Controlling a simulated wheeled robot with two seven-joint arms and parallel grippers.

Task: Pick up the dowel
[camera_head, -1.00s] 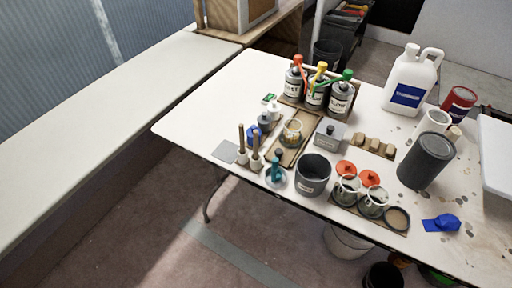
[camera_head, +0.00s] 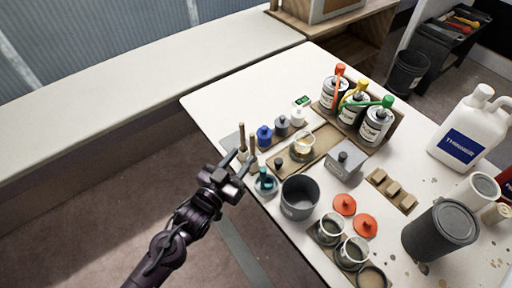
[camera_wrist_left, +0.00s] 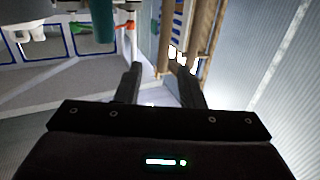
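Two slim wooden dowels stand upright side by side at the table's near left edge, one at the left (camera_head: 241,137) and one at the right (camera_head: 252,149). Pale pieces show around their lower ends. My left gripper (camera_head: 239,160) is at the table edge, close in front of the dowels, its fingers pointing towards them. In the left wrist view a brown upright (camera_wrist_left: 165,38), likely a dowel, stands beyond the gap between the open, empty fingers (camera_wrist_left: 161,82). A second brown upright (camera_wrist_left: 207,35) is to its right. I cannot tell whether a finger touches either. My right gripper is not visible.
A teal-topped item (camera_head: 265,182) and a dark grey pot (camera_head: 299,197) stand right of the dowels. Small bottles (camera_head: 264,136) and a tray with a glass jar (camera_head: 303,147) are behind. The table's far left corner (camera_head: 225,95) is clear.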

